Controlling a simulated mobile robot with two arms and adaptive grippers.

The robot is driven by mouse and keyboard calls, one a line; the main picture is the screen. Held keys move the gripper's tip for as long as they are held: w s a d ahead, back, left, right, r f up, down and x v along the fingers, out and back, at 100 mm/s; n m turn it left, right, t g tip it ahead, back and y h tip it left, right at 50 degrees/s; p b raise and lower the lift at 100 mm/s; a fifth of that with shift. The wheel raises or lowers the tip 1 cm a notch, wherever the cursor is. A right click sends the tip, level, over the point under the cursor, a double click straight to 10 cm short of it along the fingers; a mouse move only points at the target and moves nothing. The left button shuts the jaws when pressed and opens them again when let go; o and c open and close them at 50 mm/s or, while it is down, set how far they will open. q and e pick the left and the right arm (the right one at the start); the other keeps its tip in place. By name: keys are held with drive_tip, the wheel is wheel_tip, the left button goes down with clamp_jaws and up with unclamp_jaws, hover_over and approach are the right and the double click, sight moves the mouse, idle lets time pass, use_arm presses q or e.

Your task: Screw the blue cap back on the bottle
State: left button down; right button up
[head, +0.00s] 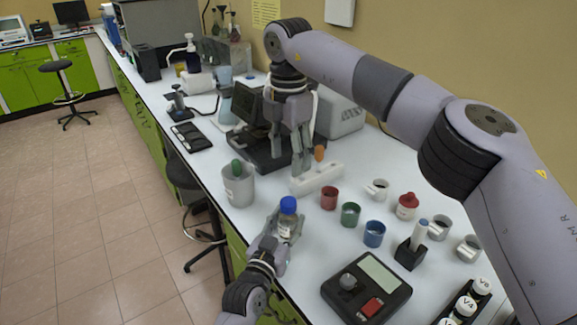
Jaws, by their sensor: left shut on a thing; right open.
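The bottle (287,226) is small and clear, and stands upright near the table's front edge. The blue cap (288,204) sits on top of its neck; how tightly it is screwed cannot be told. My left gripper (279,237) is shut on the bottle, its fingers around the body below the cap. My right gripper (299,158) points down, open, above and behind the bottle. It is apart from the cap, close to a white rack (318,179) with an orange-topped item (319,153). Whether its fingers touch the rack cannot be told.
A grey beaker (239,188) with a green-topped item stands left of the bottle. Red (329,198), green (350,213) and blue (374,233) cups stand to the right. A dark scale-like device (366,288) lies at the front. A dark machine (253,150) stands behind.

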use_arm(q)
drive_tip(key=c, duration=0.9)
unclamp_jaws()
drive_tip(key=v, duration=1.2)
drive_tip(key=shift+f, duration=0.1)
